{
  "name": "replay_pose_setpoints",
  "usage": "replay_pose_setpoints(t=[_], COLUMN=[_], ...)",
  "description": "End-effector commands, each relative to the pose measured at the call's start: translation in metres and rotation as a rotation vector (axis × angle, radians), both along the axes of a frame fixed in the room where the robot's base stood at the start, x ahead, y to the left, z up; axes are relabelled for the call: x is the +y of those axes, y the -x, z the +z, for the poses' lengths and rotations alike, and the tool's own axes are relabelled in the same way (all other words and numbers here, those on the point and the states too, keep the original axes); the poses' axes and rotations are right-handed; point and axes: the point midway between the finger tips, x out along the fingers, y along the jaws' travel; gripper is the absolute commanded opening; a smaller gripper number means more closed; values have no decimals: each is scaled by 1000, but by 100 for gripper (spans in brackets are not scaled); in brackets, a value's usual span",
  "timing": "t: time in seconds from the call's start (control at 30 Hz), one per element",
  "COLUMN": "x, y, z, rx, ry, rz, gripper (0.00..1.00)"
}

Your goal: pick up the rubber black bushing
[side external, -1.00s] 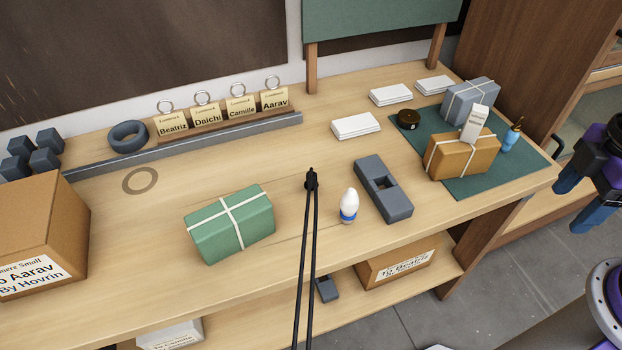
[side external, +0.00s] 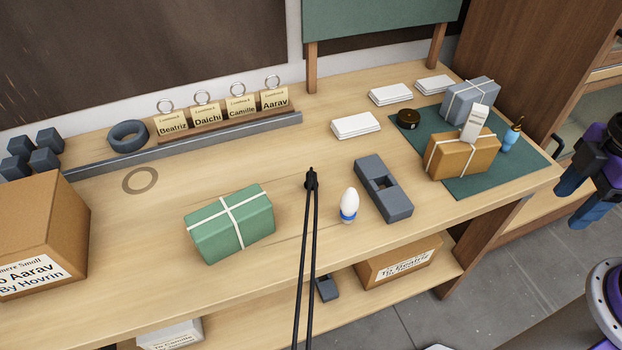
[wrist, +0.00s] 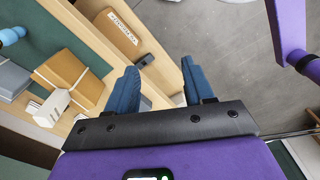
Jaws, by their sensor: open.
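I cannot tell for sure which thing is the rubber black bushing. A thick dark grey ring (side external: 128,136) lies at the back left of the bench, behind the metal rail. A small dark block (side external: 326,288) sits on the lower shelf and also shows in the wrist view (wrist: 146,60). My gripper (side external: 568,206) is at the right edge, off the bench's right end, far from the ring. In the wrist view my gripper (wrist: 160,66) has its blue fingers apart, with nothing between them.
A green parcel (side external: 230,222), a white bulb-like piece (side external: 348,205) and a grey slotted block (side external: 383,188) stand on the bench. Parcels crowd the green mat (side external: 480,184) at right. A cardboard box (side external: 40,225) stands at left. The wooden cabinet (side external: 540,50) is behind right.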

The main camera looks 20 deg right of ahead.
Motion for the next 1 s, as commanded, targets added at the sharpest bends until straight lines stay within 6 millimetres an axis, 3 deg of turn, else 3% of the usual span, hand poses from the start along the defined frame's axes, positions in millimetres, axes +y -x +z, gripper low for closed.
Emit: replay_pose_setpoints(t=[0.17, 0.33, 0.47, 0.77, 1.0], x=[1, 1, 17, 71, 134], y=[-1, -1, -2, -15, -51], z=[18, 54, 47, 45, 48], rx=[-4, -5, 92, 346, 614], ry=[-7, -9, -22, -93, -169], rz=[0, 1, -135, -535, -982], gripper=[52, 52, 52, 52, 52])
